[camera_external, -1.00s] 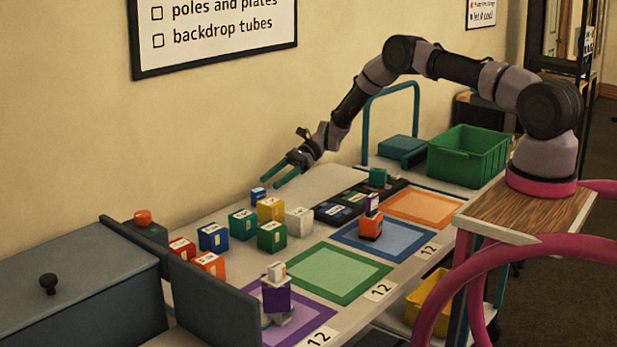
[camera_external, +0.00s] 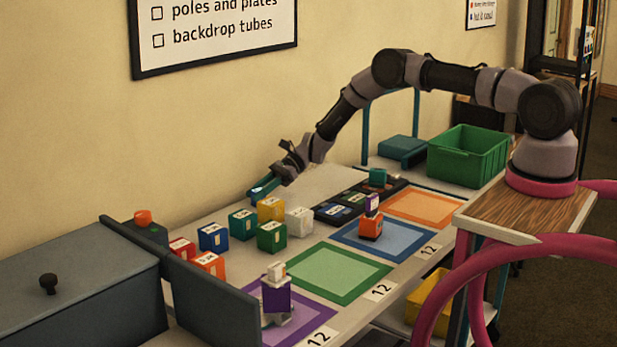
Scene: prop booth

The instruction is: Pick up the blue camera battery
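A small blue block (camera_external: 256,194) at the back of the table, by the wall, is mostly hidden behind my gripper's teal fingers. My gripper (camera_external: 262,190) points down and left at it, with its fingertips at the block. I cannot tell whether the fingers touch it or have closed on it. A larger blue block (camera_external: 213,237) with a white label stands farther forward and left, apart from my gripper. Both are battery-like blocks.
Close by stand yellow (camera_external: 271,209), teal (camera_external: 243,224), green (camera_external: 272,236), white (camera_external: 299,222), red (camera_external: 181,249) and orange (camera_external: 208,264) blocks. A grey partition (camera_external: 212,302) borders the left. Coloured mats, including a green one (camera_external: 350,291), line the front. A green crate (camera_external: 468,154) stands back right.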

